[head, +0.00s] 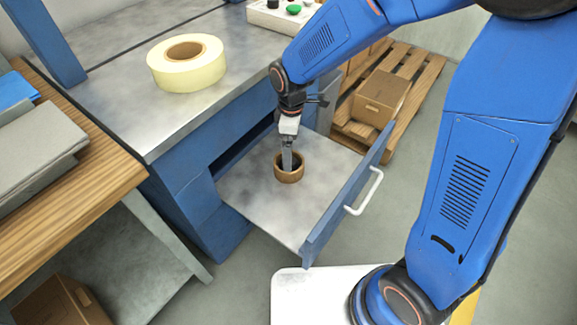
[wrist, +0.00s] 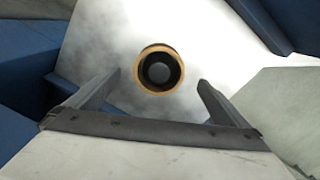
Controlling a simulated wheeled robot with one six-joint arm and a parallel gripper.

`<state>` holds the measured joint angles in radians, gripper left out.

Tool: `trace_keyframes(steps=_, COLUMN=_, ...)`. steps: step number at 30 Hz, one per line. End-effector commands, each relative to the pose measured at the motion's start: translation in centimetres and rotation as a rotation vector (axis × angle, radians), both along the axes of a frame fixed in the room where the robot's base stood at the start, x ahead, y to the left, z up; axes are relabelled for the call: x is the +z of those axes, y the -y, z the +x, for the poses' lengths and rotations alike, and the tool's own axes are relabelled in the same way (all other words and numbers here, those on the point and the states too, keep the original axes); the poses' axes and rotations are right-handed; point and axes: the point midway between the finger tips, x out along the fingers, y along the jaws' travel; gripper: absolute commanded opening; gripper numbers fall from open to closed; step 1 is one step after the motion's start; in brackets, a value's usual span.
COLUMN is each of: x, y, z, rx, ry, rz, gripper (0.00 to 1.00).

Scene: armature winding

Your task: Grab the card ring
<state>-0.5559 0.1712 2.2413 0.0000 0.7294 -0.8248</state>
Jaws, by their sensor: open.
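The card ring is a small brown ring (head: 289,174) standing on the floor of the open drawer. In the wrist view the ring (wrist: 139,72) shows from above with a tan rim and a dark inside with a grey round centre. My gripper (head: 289,163) points down over the ring, and in the head view its fingers overlap the ring's far side. In the wrist view my gripper (wrist: 160,78) is open, with one finger to each side of the ring and a gap on both sides. How high the tips are above the drawer floor is hard to tell.
The drawer's blue front panel (head: 345,197) with a white handle (head: 364,192) stands right of the ring. The metal bench top (head: 130,110) carries a pale yellow roll (head: 187,62). A cardboard box (head: 380,96) sits on a pallet behind. The drawer floor around the ring is clear.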

Motion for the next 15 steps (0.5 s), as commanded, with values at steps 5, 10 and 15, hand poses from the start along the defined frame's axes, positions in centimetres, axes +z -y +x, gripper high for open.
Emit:
trace_keyframes(steps=5, x=-2.8, y=0.0, z=0.0, rx=0.0, ry=-0.002, rz=-0.002, gripper=1.0)
trace_keyframes(steps=10, x=-4.0, y=0.0, z=0.0, rx=0.0, ry=-0.001, rz=-0.001, gripper=1.0)
trace_keyframes(steps=15, x=-5.1, y=-0.2, z=0.0, rx=0.0, ry=-0.001, rz=-0.001, gripper=1.0)
